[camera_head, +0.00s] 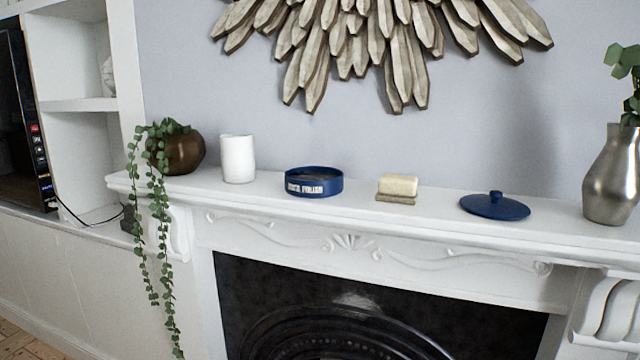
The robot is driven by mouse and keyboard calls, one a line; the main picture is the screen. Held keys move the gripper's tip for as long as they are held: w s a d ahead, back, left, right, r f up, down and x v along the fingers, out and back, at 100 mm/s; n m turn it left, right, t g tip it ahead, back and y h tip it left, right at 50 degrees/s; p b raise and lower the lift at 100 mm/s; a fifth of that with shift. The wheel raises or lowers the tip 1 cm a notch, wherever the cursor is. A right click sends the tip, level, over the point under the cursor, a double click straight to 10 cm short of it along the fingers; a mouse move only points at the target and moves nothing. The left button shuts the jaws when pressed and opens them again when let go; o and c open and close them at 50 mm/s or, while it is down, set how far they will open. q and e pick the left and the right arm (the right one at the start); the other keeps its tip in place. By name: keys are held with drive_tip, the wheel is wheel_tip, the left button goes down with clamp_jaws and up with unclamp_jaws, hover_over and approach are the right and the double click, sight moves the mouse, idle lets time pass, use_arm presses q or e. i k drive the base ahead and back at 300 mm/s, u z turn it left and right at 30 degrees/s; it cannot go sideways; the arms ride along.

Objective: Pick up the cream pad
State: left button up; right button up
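The cream pad (398,185) is a small block with a pale cream top over a darker tan layer. It lies on the white mantel shelf (430,205), between a round blue tin and a blue lid. Nothing covers it. Neither of my grippers shows in the head view.
The blue tin (314,182) with white lettering stands left of the pad, and the blue lid (495,206) with a knob lies right of it. Further out are a white cup (238,159), a trailing plant in a bronze pot (182,153) and a silver vase (611,178).

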sight(391, 188)
drive_tip(key=u, duration=0.5)
drive_tip(key=k, duration=1.15)
drive_tip(key=z, duration=0.35)
drive_tip(key=i, duration=1.6)
drive_tip(key=u, duration=1.1)
